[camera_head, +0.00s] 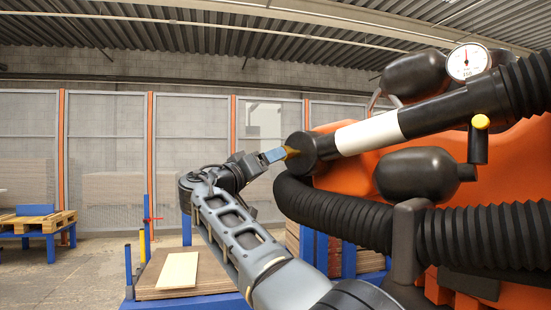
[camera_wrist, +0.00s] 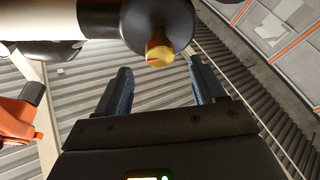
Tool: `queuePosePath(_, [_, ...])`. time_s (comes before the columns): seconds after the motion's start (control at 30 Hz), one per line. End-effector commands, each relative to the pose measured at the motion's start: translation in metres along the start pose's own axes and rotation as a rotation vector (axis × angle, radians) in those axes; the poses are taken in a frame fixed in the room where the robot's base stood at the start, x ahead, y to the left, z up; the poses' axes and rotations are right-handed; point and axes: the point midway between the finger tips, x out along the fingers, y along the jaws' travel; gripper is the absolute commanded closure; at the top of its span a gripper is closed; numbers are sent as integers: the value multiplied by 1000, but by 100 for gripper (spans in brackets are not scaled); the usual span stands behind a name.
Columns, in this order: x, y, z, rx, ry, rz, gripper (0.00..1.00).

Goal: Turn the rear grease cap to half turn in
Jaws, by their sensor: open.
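A yellow grease cap (camera_head: 291,152) sits on the end of a black cylinder (camera_head: 318,152) at the left end of the black and white tube. The cap also shows in the wrist view (camera_wrist: 159,53), on the round black end. A second yellow cap (camera_head: 480,121) is on a short black post at the right. I cannot tell from a label which is the rear one. My gripper (camera_head: 275,154) is open, its blue fingers pointing at the first cap. In the wrist view, my fingertips (camera_wrist: 160,68) are either side of this cap; contact is not clear.
A thick black ribbed hose (camera_head: 340,212) runs just below the cylinder, in front of the orange machine body (camera_head: 345,180). A dial gauge (camera_head: 467,62) stands at upper right. A blue-framed stand with boards (camera_head: 178,271) is below left. Open space lies left of my gripper.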

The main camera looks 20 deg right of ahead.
Motion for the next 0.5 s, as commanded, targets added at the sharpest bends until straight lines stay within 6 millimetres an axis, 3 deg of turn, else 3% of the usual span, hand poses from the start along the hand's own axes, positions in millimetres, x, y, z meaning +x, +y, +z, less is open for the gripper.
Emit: queuePosePath(0.5, [-5, 0, -1, -51, 2, 0, 31])
